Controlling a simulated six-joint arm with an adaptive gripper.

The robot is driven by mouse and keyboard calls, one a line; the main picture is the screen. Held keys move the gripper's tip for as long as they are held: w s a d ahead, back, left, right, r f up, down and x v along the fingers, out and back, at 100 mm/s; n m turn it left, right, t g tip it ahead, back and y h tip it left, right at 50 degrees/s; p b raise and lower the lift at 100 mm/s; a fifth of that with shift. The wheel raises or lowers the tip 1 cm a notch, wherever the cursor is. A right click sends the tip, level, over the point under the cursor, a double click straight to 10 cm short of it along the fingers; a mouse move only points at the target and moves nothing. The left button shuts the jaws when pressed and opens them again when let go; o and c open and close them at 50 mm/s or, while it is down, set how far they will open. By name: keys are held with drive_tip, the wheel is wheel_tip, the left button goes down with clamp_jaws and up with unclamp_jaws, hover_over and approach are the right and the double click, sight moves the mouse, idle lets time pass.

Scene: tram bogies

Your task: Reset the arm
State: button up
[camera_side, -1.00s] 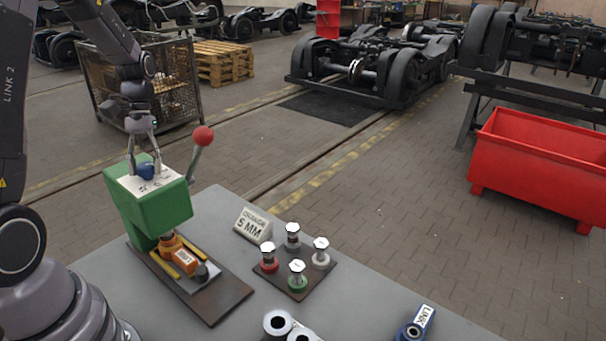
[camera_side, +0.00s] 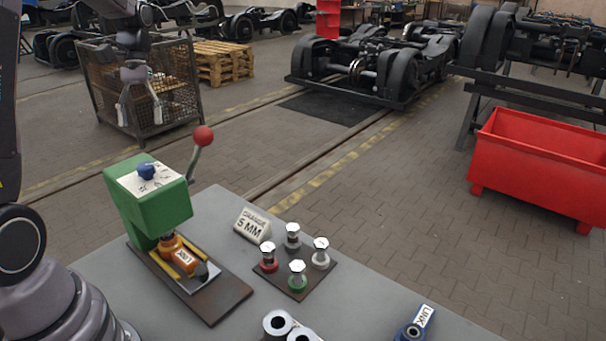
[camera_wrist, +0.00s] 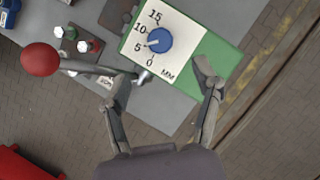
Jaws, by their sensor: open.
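My gripper (camera_side: 142,110) is open and empty, raised above and behind the green press (camera_side: 152,203) in the side view. In the wrist view its two fingers (camera_wrist: 165,90) are spread apart below the blue knob (camera_wrist: 159,41), not touching it. The blue knob sits on the white dial face (camera_wrist: 175,72), marked 0, 5, 10, 15 and MM; its pointer looks near 5. The press's lever has a red ball (camera_side: 203,136) and stands raised. An orange labelled part (camera_side: 183,260) sits under the press.
A sign (camera_side: 252,226) reading "ORANGE 5 MM" stands on the grey table (camera_side: 215,204). A dark plate (camera_side: 292,284) holds several coloured stamps. A blue link part (camera_side: 413,327) lies at the front right. A wire cage (camera_side: 188,80) and red bin (camera_side: 540,165) stand on the floor.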

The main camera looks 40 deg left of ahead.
drive_tip(key=shift+v, duration=1.2)
drive_tip(key=s+d+r+m+t+y, duration=0.2)
drive_tip(key=s+d+r, duration=0.1)
drive_tip(key=d, duration=0.3)
drive_tip(key=s+d+r+m+t+y, duration=0.1)
drive_tip(key=s+d+r+m+t, duration=0.1)
drive_tip(key=s+d+r+m, duration=0.3)
drive_tip(key=s+d+f+m+t, duration=0.2)
drive_tip(key=s+d+t, duration=0.2)
drive_tip(key=s+d, duration=0.2)
drive_tip(key=shift+s+d+f+t, duration=0.25)
drive_tip(key=shift+s+d+t, duration=0.15)
drive_tip(key=shift+s, duration=0.15)
